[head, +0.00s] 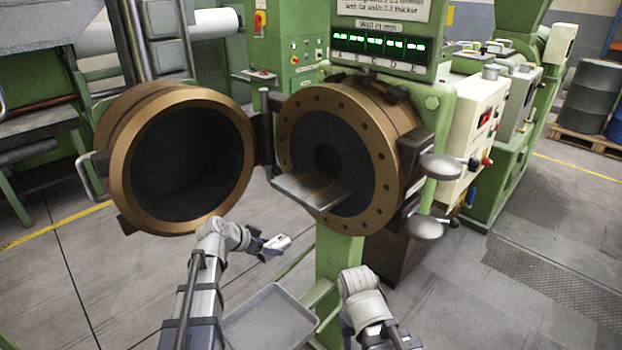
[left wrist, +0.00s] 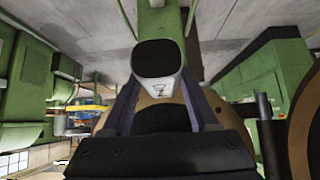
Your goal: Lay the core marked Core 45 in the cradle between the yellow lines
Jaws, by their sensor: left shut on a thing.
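My left gripper (head: 266,246) is shut on a short pale metallic core (head: 281,242), held below and left of the open round head. In the left wrist view the core (left wrist: 158,88) sits between the dark fingers, its dark hollow end towards the top. A small mark shows on its side, too small to read. A grey metal shelf (head: 300,187) juts out from the bronze-rimmed head; I cannot tell whether it is the cradle, and no yellow lines show on it. My right arm shows at the bottom, but its gripper is not visible.
The round bronze-edged door (head: 118,190) stands swung open left of the head (head: 378,180). A grey tray (head: 238,335) lies below my left gripper. A green post (head: 338,265) stands under the head. Two round metal knobs (head: 440,167) stick out at the right.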

